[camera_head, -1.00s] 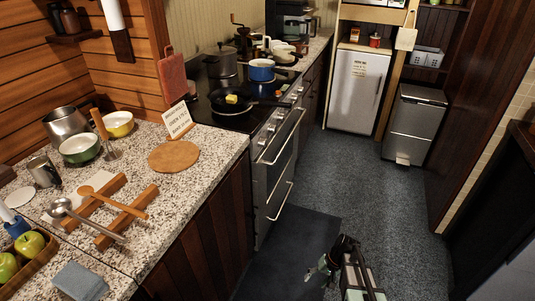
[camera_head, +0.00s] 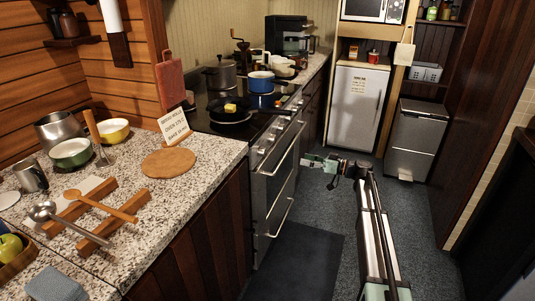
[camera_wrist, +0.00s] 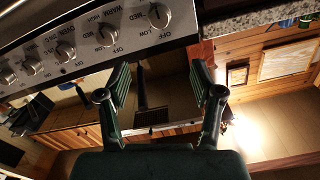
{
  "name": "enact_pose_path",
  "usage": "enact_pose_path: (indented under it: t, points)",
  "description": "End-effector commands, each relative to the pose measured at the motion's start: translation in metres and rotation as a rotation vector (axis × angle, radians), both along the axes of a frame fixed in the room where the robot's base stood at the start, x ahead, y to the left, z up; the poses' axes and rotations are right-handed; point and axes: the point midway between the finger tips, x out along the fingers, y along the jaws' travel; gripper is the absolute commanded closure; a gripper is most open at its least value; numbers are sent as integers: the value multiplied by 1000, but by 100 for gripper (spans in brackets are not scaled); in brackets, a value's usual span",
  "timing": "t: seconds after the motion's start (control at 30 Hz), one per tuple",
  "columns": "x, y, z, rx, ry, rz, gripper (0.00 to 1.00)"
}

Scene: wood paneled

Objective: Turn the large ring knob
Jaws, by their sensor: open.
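The stove (camera_head: 280,185) has a row of round knobs along its front panel. The knobs (camera_head: 270,140) are small in the head view. In the wrist view, several silver knobs run across the upper left, including one marked OFF and LOW (camera_wrist: 158,15) and one marked WARM (camera_wrist: 108,35). I cannot tell which is the large ring knob. My gripper (camera_head: 308,159) is in front of the stove, pointing left toward it. In the wrist view my gripper (camera_wrist: 160,75) is open and empty, its two fingers apart below the knob panel and touching no knob.
The oven door handle (camera_head: 283,147) sticks out below the panel. A black pan (camera_head: 230,117) and a blue pot (camera_head: 260,82) stand on the stovetop. A granite counter (camera_head: 215,150) adjoins on the left. The floor (camera_head: 330,240) in front is clear.

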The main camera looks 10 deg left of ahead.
Motion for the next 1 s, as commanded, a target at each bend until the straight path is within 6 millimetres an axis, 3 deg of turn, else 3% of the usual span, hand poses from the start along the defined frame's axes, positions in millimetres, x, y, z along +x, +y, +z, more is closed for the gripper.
enact_pose_path:
  t: [0.27,0.7,1.0]
  points:
    - [8,29,0,-5,-7,2,34]
    - [32,112,0,-5,-5,2,34]
    - [45,154,-1,-6,-5,0,34]
